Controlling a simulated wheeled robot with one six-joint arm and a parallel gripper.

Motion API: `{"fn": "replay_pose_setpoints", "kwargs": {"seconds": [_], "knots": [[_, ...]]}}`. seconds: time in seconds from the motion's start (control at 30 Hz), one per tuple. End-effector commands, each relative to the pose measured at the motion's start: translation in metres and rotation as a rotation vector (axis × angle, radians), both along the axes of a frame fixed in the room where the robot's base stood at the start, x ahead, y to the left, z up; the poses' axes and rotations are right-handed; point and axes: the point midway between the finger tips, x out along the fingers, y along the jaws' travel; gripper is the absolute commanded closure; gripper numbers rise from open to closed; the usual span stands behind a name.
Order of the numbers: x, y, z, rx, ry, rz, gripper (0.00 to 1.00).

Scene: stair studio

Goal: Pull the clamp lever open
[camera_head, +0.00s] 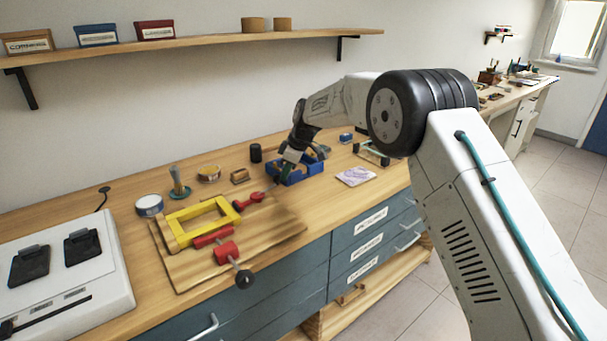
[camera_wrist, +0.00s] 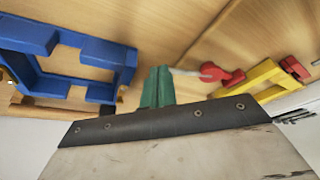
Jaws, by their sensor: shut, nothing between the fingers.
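The clamp has a yellow frame (camera_head: 188,232) and lies on a wooden board on the bench. A red handle-like part (camera_head: 250,198) sticks out at its right end. Along the front are a red bar (camera_head: 212,238), a red block (camera_head: 226,252) and a rod with a black knob (camera_head: 244,279). Which red part is the lever I cannot tell.
A black cylinder (camera_head: 255,153), a round tin (camera_head: 149,206) and a purple-printed card (camera_head: 356,176) are on the bench. A white unit with black pads (camera_head: 75,275) is left.

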Motion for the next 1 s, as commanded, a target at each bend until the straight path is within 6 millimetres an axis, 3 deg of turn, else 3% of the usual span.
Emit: {"fn": "replay_pose_setpoints", "kwargs": {"seconds": [0.3,1.0], "knots": [[0.0047,0.0092,0.0003,0.001,-0.001,0.014,1.00],[0.0058,0.0067,0.0008,0.002,-0.002,0.009,1.00]]}}
